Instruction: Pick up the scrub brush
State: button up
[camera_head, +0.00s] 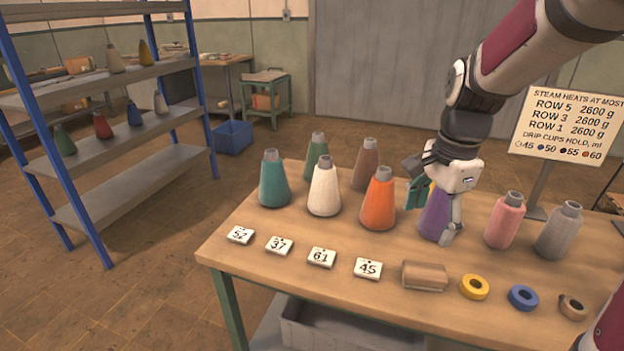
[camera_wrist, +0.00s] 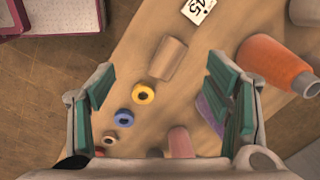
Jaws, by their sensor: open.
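A brown block with a paler lower part, which looks like the scrub brush (camera_head: 425,276), lies on the table near its front edge, right of the card reading 45. In the wrist view the brush (camera_wrist: 168,59) lies beyond the fingertips, roughly centred between them. My gripper (camera_head: 434,209) is open and empty above the table, behind the brush, pointing down. Its teal-padded fingers stand wide apart in the wrist view (camera_wrist: 163,90). In the head view it partly hides a purple cone (camera_head: 435,218). The brush is not touched by the fingers.
The table (camera_head: 300,265) bears several yarn cones, including an orange cone (camera_head: 379,203) and a pink cone (camera_head: 504,222). Number cards lie left of the brush. Yellow (camera_head: 474,287), blue (camera_head: 523,297) and tan tape rolls lie right of it. A sign (camera_head: 568,125) stands behind.

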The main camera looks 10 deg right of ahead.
aim_at(425, 269)
jog(key=w+d+f+m, duration=0.1)
jog(key=d+f, duration=0.1)
jog(key=f, duration=0.3)
jog(key=w+d+f+m+b, duration=0.1)
jog(key=d+f+m, duration=0.1)
jog(key=f, duration=0.3)
jog(key=w+d+f+m+g+b, duration=0.1)
jog(key=d+f+m, duration=0.1)
jog(key=f, duration=0.3)
jog(key=shift+w+d, duration=0.1)
jog(key=shift+w, duration=0.05)
jog(key=shift+w+f+b, duration=0.15)
jog(key=shift+f+b, duration=0.15)
jog(key=shift+f, duration=1.1)
jog(key=shift+w+f+b, duration=0.1)
jog(key=shift+f+b, duration=0.15)
jog(key=shift+f, duration=1.15)
jog(key=c, duration=1.3)
